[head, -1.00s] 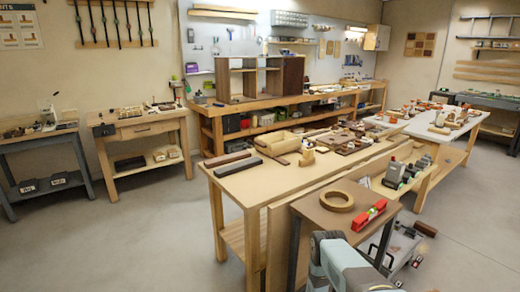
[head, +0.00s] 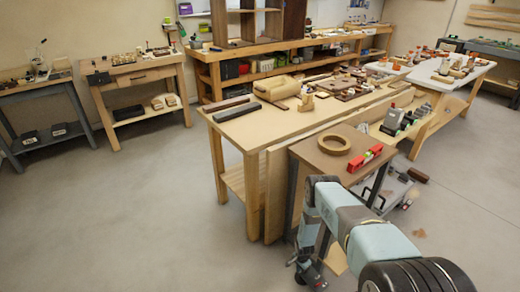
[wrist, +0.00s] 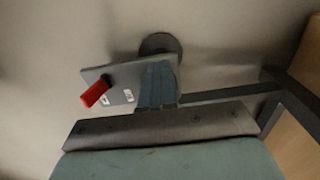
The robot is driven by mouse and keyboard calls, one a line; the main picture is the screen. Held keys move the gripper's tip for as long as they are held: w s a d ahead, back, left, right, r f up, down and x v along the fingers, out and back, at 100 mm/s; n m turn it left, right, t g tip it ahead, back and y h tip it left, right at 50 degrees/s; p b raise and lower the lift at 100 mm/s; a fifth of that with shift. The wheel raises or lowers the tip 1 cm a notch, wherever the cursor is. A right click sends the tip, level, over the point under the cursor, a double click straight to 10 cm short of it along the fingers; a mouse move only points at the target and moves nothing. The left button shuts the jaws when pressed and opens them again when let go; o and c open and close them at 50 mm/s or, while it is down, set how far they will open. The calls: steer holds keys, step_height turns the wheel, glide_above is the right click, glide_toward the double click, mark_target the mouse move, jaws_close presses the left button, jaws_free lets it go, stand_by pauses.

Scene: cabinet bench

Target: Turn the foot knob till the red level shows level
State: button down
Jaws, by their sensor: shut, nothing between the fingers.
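The red level (head: 366,158) lies on the small brown-topped table (head: 325,162); its vial is too small to read. My arm reaches down in front of this table, and my gripper (head: 306,270) is low by the floor at its near leg. In the wrist view my gripper (wrist: 158,68) is shut and empty, its blue-grey fingers together. Just beyond the fingertips is a dark round disc (wrist: 160,43), likely part of the foot. A grey plate (wrist: 125,75) with a red lever (wrist: 95,93) is beside the fingers. I cannot tell whether the fingers touch the foot.
A wooden ring (head: 333,144) lies near the level. Dark frame bars (wrist: 225,95) run to the right in the wrist view. A long workbench (head: 250,125) stands behind the small table. The floor (head: 120,230) at the left is clear.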

steer(key=shift+w+a+f, duration=0.15)
steer(key=shift+w+f, duration=0.1)
steer(key=shift+w, duration=0.25)
stand_by(0.4)
steer(key=shift+a+r, duration=0.15)
steer(key=shift+a, duration=0.15)
step_height(320, 180, up, 6)
steer(key=shift+s+f, duration=0.1)
stand_by(0.6)
steer(key=shift+s, duration=0.1)
